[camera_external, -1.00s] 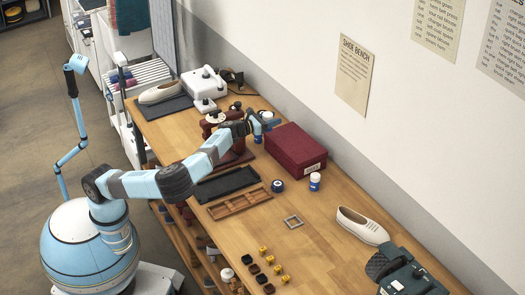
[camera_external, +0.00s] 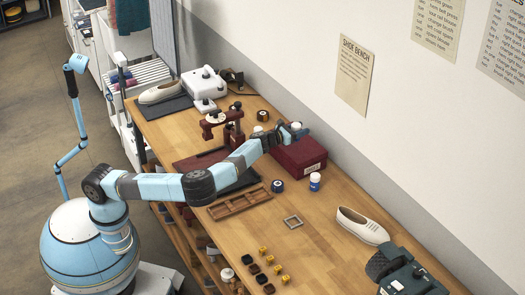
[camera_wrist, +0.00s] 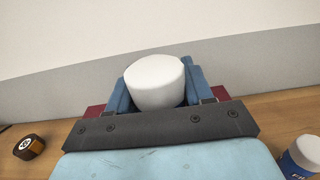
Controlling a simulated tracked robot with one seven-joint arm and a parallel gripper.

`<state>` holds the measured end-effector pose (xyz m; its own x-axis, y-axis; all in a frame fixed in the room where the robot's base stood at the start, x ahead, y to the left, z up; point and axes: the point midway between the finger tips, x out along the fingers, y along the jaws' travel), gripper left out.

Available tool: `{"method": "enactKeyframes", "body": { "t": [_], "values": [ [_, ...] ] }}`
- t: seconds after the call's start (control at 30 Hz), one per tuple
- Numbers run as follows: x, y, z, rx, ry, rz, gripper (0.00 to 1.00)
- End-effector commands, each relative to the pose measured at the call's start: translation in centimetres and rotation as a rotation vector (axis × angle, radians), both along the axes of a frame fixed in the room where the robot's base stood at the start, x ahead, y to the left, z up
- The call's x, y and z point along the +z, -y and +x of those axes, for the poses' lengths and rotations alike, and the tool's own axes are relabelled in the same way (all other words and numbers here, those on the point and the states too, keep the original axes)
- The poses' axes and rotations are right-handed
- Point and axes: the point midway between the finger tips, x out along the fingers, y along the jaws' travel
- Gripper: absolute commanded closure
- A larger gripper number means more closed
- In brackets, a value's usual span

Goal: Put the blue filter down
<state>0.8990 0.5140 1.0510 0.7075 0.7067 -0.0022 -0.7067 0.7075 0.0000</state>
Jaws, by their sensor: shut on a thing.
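My gripper (camera_external: 293,130) is shut on the blue filter (camera_external: 296,125), at the far side of the bench by the maroon box. In the wrist view the white top of the filter (camera_wrist: 155,82) sits between the blue fingers; its lower part is hidden. The maroon box (camera_external: 302,157) lies below my gripper, and its edges show on both sides of the fingers in the wrist view (camera_wrist: 95,110). I cannot tell whether the filter touches the box lid.
A white-capped jar with a blue label (camera_external: 315,182) stands right of the box, near a dark blue round tin (camera_external: 277,186). A black and orange tin (camera_external: 262,115) stands to the left. A wooden tray (camera_external: 238,202) and white shoe (camera_external: 362,226) lie nearer. Bare wood (camera_external: 335,250) lies between.

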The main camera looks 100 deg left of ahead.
Motion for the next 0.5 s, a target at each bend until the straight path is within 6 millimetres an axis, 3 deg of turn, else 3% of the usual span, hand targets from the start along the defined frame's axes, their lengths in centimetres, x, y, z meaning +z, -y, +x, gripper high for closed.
{"method": "enactKeyframes", "body": {
  "t": [0.17, 0.5],
  "values": [
    [-0.6, -0.3, 0.5, 0.0, 0.001, 0.001, 0.81],
    [-4.2, -0.5, 0.8, 0.0, 0.001, 0.0, 0.81]
  ]
}}
